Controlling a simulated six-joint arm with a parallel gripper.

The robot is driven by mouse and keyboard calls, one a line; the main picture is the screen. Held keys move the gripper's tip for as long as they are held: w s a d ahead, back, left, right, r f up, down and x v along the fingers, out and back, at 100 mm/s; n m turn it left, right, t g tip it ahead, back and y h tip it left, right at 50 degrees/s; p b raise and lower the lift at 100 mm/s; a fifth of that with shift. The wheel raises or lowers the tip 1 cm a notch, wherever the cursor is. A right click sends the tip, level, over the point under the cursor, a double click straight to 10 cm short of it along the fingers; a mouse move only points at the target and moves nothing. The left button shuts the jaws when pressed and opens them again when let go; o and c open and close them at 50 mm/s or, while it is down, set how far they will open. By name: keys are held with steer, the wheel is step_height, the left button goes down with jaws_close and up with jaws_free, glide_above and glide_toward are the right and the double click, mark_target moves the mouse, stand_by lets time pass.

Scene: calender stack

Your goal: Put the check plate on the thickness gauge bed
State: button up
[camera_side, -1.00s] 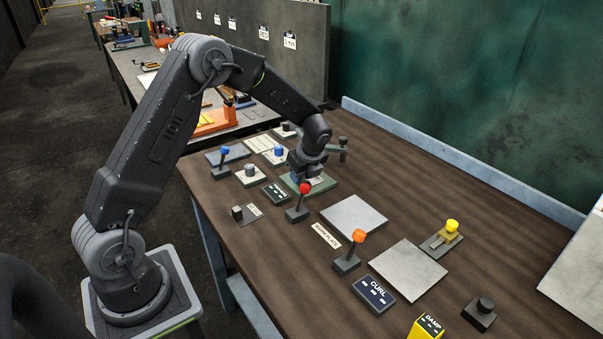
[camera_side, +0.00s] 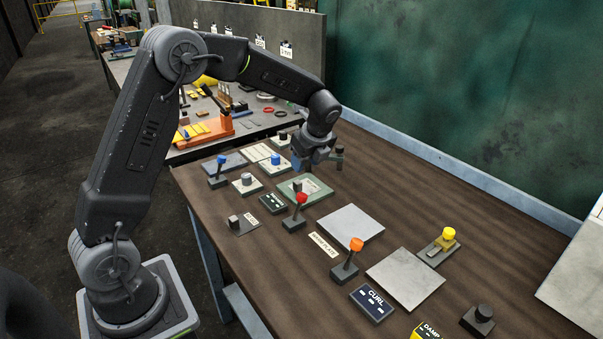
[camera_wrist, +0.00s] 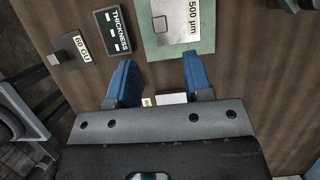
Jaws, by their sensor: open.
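The check plate, a grey plate with a square handle and a "500 µm" label (camera_wrist: 194,22), lies on the green thickness gauge bed (camera_wrist: 207,45) in the wrist view. In the side view its upright handle (camera_side: 297,186) stands on the green bed (camera_side: 322,194). The dark THICKNESS sign (camera_wrist: 112,31) is beside the bed. My gripper (camera_side: 306,168) is above the far part of the bed, apart from the plate. In the wrist view its two blue fingers (camera_wrist: 158,65) are spread with nothing held between them.
A red-knobbed lever (camera_side: 301,199) stands just in front of the bed, and a post with an arm (camera_side: 338,157) behind it. A "60 GU" plate with a block (camera_wrist: 70,50) is to the left. Bare grey plates (camera_side: 351,223) lie to the right.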

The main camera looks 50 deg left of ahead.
steer(key=s+d+r+n+t+h, duration=0.2)
steer(key=s+d+r+n+t, duration=0.1)
steer(key=s+d+r+n, duration=0.9)
steer(key=s+d+n+t+h, duration=0.2)
steer(key=s+n, duration=0.4)
steer(key=s, duration=0.8)
steer(key=shift+s+d+t+h, duration=0.15)
steer(key=shift+d+t+h, duration=0.15)
steer(key=shift+d, duration=0.2)
